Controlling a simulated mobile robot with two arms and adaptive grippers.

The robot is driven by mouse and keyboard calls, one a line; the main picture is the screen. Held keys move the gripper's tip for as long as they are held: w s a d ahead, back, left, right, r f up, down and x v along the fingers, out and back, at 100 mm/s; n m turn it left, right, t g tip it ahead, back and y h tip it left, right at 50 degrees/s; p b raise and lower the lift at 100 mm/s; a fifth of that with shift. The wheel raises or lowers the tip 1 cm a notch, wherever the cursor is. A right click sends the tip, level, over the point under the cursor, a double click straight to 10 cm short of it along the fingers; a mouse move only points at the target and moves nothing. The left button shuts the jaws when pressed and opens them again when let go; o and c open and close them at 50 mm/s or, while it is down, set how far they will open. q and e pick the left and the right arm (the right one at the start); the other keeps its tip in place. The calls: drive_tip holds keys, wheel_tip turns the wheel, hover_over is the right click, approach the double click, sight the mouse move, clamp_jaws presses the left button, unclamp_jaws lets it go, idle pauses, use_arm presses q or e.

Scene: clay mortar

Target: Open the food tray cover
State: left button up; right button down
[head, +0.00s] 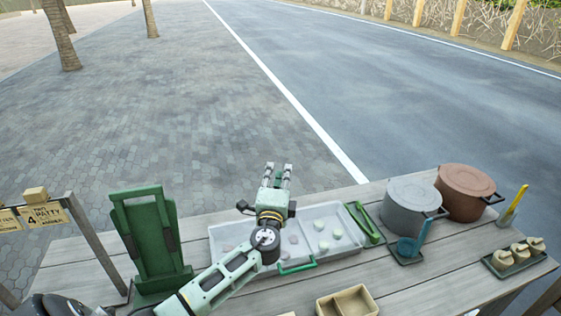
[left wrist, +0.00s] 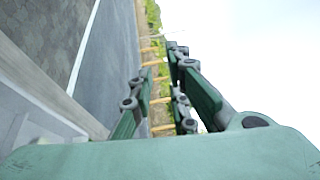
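The food tray (head: 214,246) is a pale rectangular tray with compartments holding several small pale and pinkish pieces, in the middle of the table in the head view. A green handle (head: 297,267) shows along its front edge. I cannot tell how far a clear cover spans the tray. My left gripper (head: 278,168) is beyond the tray's far edge, fingers pointing away from me, apart from the handle. Its fingers stand apart with nothing between them, also in the left wrist view (left wrist: 163,85). My left arm hides part of the tray. My right gripper is not in view.
A green stand (head: 150,235) is at the left. A grey pot (head: 411,200) and a brown pot (head: 464,190) stand at the right. A green rack (head: 363,222) lies beside the tray. A wooden box (head: 347,304) is at the front. Pavement lies beyond the table.

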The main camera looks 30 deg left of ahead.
use_arm(q)
drive_tip(key=x, duration=0.4)
drive_tip(key=shift+w+a+p, duration=0.2)
drive_tip(key=shift+w+p, duration=0.15)
drive_tip(key=shift+w, duration=0.05)
drive_tip(key=shift+f, duration=0.1)
drive_tip(key=shift+w, duration=0.1)
clamp_jaws()
drive_tip(key=shift+c, duration=1.7)
unclamp_jaws()
drive_tip(key=o, duration=0.3)
drive_tip(key=shift+o, duration=0.2)
drive_tip(key=shift+f, duration=0.1)
